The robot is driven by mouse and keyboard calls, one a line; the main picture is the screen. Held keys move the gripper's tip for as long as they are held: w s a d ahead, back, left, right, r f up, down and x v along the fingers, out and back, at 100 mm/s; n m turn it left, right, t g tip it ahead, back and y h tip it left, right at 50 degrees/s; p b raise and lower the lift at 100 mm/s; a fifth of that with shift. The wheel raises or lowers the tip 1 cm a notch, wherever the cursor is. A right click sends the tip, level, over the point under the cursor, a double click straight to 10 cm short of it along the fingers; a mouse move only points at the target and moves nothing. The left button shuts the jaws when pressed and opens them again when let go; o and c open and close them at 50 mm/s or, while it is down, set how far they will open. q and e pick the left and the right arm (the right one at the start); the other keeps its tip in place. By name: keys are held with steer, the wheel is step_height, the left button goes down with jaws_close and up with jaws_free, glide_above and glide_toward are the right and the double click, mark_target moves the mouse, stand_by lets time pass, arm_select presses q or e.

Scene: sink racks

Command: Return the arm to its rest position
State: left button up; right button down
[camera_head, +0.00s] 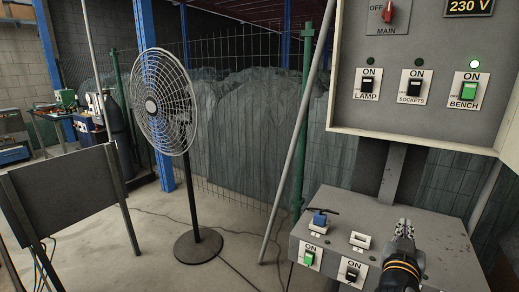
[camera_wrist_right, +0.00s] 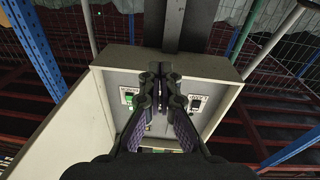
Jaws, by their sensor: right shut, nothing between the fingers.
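My right gripper (camera_head: 405,226) is at the lower right of the head view, over the grey control box (camera_head: 450,240). Its fingers are shut with nothing between them. In the right wrist view the closed right gripper (camera_wrist_right: 160,72) points at a box front (camera_wrist_right: 180,86) and covers its middle. My left gripper is not in view.
A switch panel (camera_head: 420,100) hangs above the box, with LAMP (camera_head: 368,84), SOCKETS (camera_head: 411,86) and a green BENCH switch (camera_head: 467,92) under a lit lamp. A fan (camera_head: 170,103) stands left. The floor between is mostly clear, with cables.

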steer(key=s+a+f+n+g+y, duration=0.2)
steer(key=s+f+g+y, duration=0.15)
steer(key=f, duration=0.95)
steer(key=s+a+f+n+g+y, duration=0.25)
steer(key=s+a+f+g, duration=0.2)
steer(key=s+f, duration=0.4)
steer(key=s+a+f+n+g+y, duration=0.25)
steer(key=s+a+f+g, duration=0.2)
steer(key=s+f, duration=0.4)
steer(key=s+d+f+y+p, duration=0.1)
steer(key=s+f+p, duration=0.2)
steer(key=f, duration=0.7)
steer(key=s+d+f+p, duration=0.1)
steer(key=s+f+p, duration=0.15)
steer(key=f, duration=0.85)
steer(key=s+f+g+p, duration=0.1)
steer(key=s+f+p, duration=0.1)
steer(key=s+f, duration=0.3)
steer(key=s+d+f+p, duration=0.1)
steer(key=s+f, duration=0.4)
steer(key=s, duration=0.7)
steer(key=shift+s+f+m+g+p, duration=0.3)
steer(key=shift+f+m+g+p, duration=0.1)
steer(key=shift+p, duration=0.2)
